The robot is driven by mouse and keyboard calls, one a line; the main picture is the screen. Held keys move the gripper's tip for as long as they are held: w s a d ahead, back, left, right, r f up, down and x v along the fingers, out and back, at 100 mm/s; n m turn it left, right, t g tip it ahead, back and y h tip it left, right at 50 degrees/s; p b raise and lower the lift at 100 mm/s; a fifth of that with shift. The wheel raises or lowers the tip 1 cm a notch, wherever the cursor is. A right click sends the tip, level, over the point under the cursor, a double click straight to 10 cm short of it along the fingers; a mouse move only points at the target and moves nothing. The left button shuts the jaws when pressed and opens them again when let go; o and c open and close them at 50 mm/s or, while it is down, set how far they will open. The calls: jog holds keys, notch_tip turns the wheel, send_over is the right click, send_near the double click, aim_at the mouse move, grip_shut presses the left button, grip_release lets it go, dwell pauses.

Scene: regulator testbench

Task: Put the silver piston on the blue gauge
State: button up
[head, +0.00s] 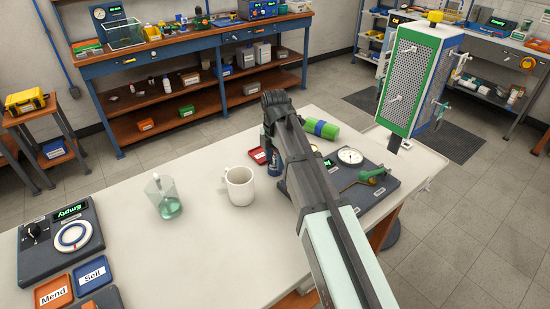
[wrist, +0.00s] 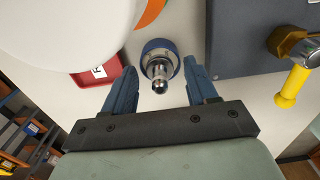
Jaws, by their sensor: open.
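A silver piston-like part (wrist: 159,68) with a rounded tip stands in a dark blue round base (wrist: 148,48), between my fingers in the wrist view. My gripper (wrist: 163,88) is open around it, a finger on each side with gaps. In the head view my gripper (head: 268,140) points down beside the mug, and my arm hides most of the part. Which thing is the blue gauge is unclear: a white-faced dial (head: 350,156) sits on the dark board at right, and a blue-ringed dial (head: 73,236) is on the panel at left.
A white mug (head: 240,187) and a glass beaker (head: 164,196) stand left of my arm. A red tray (head: 258,155) is close to my gripper. The dark board (head: 378,190) carries a green-handled fitting (head: 371,174). A green-blue cylinder (head: 320,129) lies behind.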

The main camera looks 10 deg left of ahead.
notch_tip(320, 180, up, 12)
jog(key=shift+r, duration=0.15)
dwell(0.5)
jog(key=shift+w+d, duration=0.1)
